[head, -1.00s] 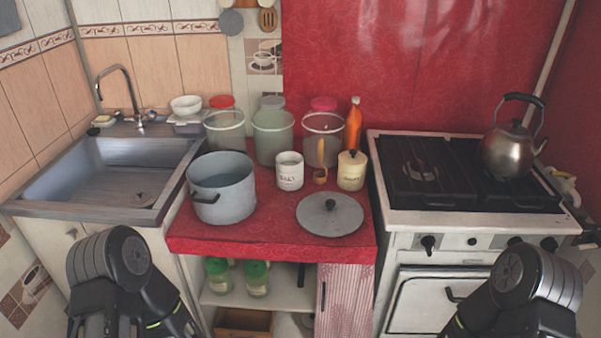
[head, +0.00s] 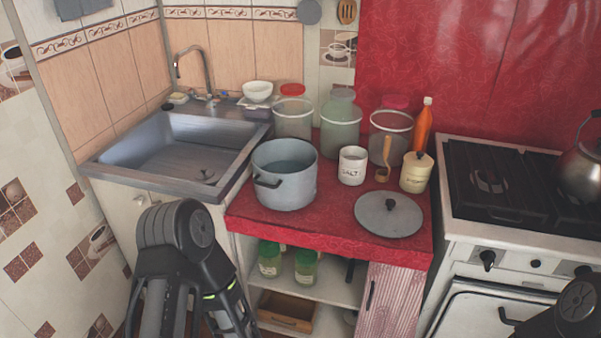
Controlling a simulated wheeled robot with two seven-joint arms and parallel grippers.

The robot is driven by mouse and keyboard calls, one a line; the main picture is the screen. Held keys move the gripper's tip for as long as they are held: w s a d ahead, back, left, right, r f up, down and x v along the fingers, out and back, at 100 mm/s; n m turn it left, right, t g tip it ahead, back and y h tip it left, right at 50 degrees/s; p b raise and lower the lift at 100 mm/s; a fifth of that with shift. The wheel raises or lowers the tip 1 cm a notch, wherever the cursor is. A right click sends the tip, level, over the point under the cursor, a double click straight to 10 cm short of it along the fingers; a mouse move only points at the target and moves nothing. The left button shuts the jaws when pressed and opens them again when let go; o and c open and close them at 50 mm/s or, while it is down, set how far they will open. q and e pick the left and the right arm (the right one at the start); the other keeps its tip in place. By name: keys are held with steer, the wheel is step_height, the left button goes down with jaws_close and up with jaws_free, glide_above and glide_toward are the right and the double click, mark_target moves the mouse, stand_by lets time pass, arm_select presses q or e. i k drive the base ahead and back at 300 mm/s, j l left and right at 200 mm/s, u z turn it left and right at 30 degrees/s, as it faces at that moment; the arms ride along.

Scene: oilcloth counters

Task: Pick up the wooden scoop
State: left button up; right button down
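The wooden scoop (head: 384,158) stands upright on the red counter (head: 335,236) in the head view, handle up, bowl at the bottom. It is between the white salt jar (head: 352,166) on its left and the cream lidded jar (head: 416,172) on its right. A clear container (head: 391,132) stands behind it. Neither of my grippers shows; only parts of my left arm at the lower left and my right arm at the lower right corner are visible, both well short of the scoop.
A grey pot (head: 285,183) and a flat round lid (head: 389,216) stand on the counter in front of the jars. An orange bottle (head: 423,126) is behind. The sink (head: 175,155) is to the left, the stove (head: 500,190) to the right.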

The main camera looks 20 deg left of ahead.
mark_target(385, 159)
steer(key=i+j+z, duration=0.2)
steer(key=z, duration=0.2)
steer(key=i+j+z, duration=0.25)
steer(key=z, duration=0.15)
steer(key=i+j+z, duration=0.4)
steer(key=k+l, duration=0.05)
steer(key=k, duration=0.05)
